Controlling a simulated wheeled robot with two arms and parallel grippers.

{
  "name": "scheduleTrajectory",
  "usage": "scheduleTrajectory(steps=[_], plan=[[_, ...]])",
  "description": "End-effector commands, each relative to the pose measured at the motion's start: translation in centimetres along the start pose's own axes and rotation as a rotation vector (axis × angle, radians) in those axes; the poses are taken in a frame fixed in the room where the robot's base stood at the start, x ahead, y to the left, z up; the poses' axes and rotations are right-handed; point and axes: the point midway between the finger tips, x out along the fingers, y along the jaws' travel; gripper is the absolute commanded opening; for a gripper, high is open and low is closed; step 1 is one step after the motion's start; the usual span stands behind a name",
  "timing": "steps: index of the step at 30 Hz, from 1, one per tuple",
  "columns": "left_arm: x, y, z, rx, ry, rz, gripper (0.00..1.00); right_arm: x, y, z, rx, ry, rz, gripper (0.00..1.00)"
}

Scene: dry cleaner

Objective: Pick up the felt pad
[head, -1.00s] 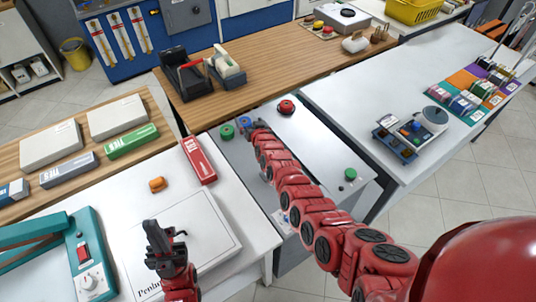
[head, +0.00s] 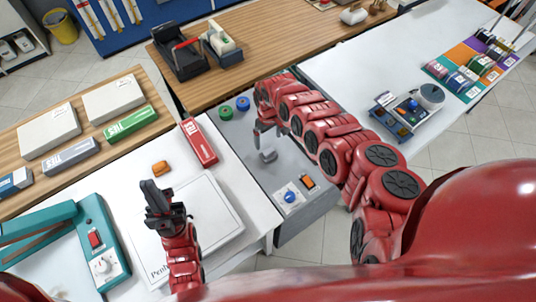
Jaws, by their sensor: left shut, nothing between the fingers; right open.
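I cannot make out a clear felt pad. A small orange block (head: 161,168) lies on the white table (head: 120,192) beside a red box (head: 199,142). A small dark grey piece (head: 268,156) sits on the grey-topped cabinet (head: 245,170) below my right gripper; I cannot tell what it is. My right gripper (head: 262,133) points down over this cabinet, open, just above the grey piece and with nothing visible in it. My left gripper (head: 152,190) is shut and empty, over the left edge of a flat white box (head: 215,215).
A teal sealing machine (head: 100,255) stands at the lower left. Green (head: 225,112) and blue (head: 243,103) round items are on the cabinet's far end. Several boxes lie on the left wooden counter (head: 60,110). The right white counter (head: 350,70) has bare room.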

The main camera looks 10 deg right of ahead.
Motion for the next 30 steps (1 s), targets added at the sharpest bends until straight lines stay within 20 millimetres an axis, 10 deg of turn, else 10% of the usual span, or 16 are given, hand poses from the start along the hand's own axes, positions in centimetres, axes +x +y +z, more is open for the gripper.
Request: scheduleTrajectory(steps=[6,30], plan=[[-4.4,0.2,0.7,0.000,0.000,0.000,0.00,4.5,0.1,-0.2,0.000,0.004,0.002,1.00],[-9.9,0.5,1.7,0.000,0.000,0.000,0.00,10.2,0.0,-0.2,0.001,0.004,0.001,1.00]])
